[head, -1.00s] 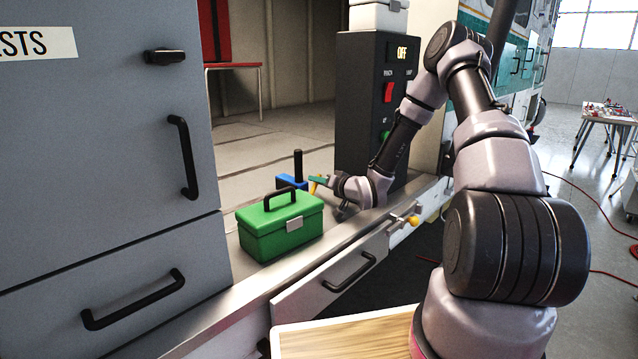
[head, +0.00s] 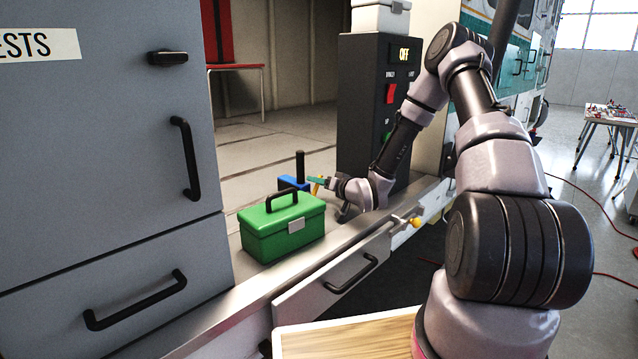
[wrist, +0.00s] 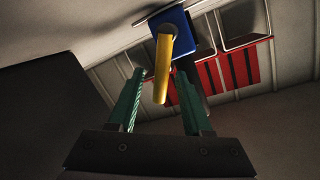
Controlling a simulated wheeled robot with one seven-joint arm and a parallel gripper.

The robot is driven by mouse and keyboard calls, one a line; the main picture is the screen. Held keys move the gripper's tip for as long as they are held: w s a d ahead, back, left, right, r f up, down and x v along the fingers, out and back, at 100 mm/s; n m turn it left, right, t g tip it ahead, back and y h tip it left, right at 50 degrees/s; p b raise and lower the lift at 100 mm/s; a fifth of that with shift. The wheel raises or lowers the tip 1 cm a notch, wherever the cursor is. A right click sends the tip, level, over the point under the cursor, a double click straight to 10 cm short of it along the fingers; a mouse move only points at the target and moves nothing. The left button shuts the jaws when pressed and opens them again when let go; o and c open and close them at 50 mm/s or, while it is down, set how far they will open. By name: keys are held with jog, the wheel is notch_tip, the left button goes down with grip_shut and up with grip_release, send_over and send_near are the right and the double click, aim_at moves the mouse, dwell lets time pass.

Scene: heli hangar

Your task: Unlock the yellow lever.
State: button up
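The yellow lever (wrist: 161,75) is on a blue block (wrist: 173,27) and shows large in the wrist view. In the head view only a small part of the lever (head: 315,187) shows by my fingers, beside the blue block (head: 288,184) with its upright black post. My gripper (wrist: 159,84) has two green fingers spread apart, one on each side of the lever, with gaps visible between. I cannot tell whether either finger touches it. In the head view my gripper (head: 318,181) is small and partly hidden by my wrist.
A green toolbox (head: 284,226) stands on the ledge left of my gripper. A dark control box (head: 364,95) reading OFF stands behind my forearm. A panel with a black handle (head: 335,279) and a yellow-knobbed latch (head: 414,222) is below. Grey drawers (head: 90,150) fill the left.

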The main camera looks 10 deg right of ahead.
jog(key=v, duration=1)
jog(key=shift+s+d+r, duration=0.1)
jog(key=shift+s+d, duration=0.1)
jog(key=shift+s, duration=0.15)
